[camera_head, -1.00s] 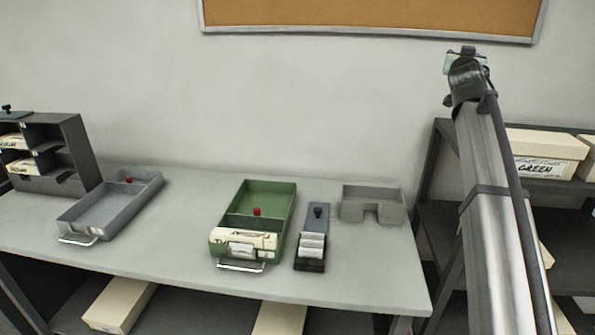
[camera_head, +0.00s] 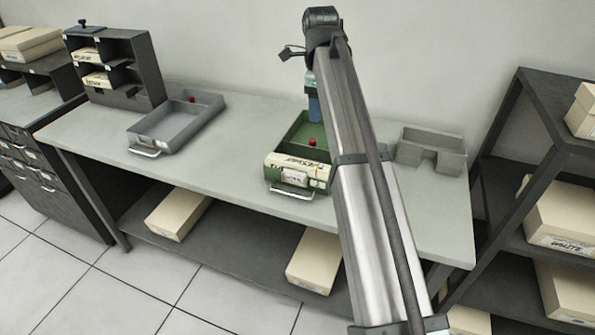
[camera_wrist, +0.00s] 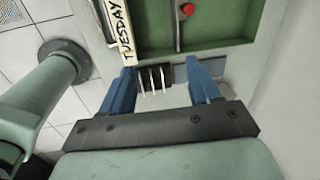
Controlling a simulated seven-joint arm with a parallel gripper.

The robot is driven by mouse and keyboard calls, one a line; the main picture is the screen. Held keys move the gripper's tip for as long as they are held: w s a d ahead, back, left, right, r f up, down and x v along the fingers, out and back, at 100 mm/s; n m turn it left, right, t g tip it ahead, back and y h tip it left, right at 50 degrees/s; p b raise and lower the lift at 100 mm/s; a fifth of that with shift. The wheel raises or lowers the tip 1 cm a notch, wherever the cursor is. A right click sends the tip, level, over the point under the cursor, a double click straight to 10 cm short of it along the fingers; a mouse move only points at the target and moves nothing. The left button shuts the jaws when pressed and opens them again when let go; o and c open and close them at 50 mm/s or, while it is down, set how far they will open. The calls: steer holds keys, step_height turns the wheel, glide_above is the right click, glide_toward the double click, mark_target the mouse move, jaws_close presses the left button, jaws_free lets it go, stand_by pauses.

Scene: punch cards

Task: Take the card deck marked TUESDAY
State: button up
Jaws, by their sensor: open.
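The cream TUESDAY card deck (camera_head: 308,168) lies across the front of the green tray (camera_head: 289,137), its lettering partly covered by a pale clip or label. In the wrist view the deck (camera_wrist: 125,32) stands at the upper left with TUESDAY legible, along the edge of the green tray (camera_wrist: 222,30). My gripper (camera_wrist: 160,68) is open, its blue fingers apart and not on the deck. A dark block with pale strips (camera_wrist: 155,80) shows between the fingers, its distance unclear. In the head view my gripper (camera_head: 314,108) is over the tray's back right, fingertips partly hidden.
A grey tray (camera_head: 146,126) with a red knob stands left on the table (camera_head: 235,185); a dark card rack (camera_head: 150,72) is at its far left end. A grey notched holder (camera_head: 445,142) stands right. A shelf unit (camera_head: 497,125) borders the right. Table between the trays is clear.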

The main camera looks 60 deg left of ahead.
steer(key=g+h, duration=0.1)
glide_above(297, 161)
steer(key=shift+m, duration=0.4)
steer(key=f, duration=0.8)
steer(key=shift+w+d+f, duration=0.1)
steer(key=shift+d+f, duration=0.15)
steer(key=shift+d, duration=0.05)
steer(key=shift+a+f, duration=0.15)
steer(key=shift+f, duration=1.35)
steer(key=shift+a+f, duration=0.1)
steer(key=shift+f, duration=1.4)
jaws_close()
